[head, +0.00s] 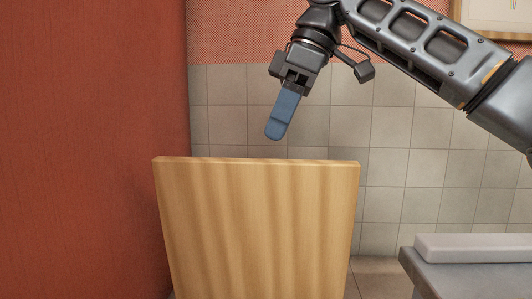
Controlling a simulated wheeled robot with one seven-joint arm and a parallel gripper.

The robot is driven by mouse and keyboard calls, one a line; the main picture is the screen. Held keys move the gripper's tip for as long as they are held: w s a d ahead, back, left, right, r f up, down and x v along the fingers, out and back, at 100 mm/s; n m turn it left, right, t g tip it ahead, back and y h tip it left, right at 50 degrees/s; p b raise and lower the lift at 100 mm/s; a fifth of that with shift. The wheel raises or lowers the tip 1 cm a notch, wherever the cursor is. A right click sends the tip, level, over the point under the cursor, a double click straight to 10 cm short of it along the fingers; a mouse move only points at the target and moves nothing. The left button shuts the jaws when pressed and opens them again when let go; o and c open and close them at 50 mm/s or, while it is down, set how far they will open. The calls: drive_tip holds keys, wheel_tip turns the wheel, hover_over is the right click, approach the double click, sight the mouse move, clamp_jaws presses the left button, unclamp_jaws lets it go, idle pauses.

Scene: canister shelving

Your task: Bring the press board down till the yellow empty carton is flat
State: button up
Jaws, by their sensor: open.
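My gripper (283,113) hangs in the upper middle of the head view, pointing down and slightly left. It is open and holds nothing; its blue fingers overlap from this side. It appears above the top edge of a tall wooden panel (260,230), but I cannot tell how far in front or behind. I cannot tell whether this panel is the press board. A pale grey slab (475,247) lies flat at the lower right. No yellow carton shows.
The slab rests on a grey metal-like unit (470,280) at the right edge. A red wall or panel (90,150) fills the left side. A tiled wall (400,150) stands behind. A framed picture (490,15) hangs at the upper right.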

drive_tip(key=shift+x, duration=2.95)
clamp_jaws()
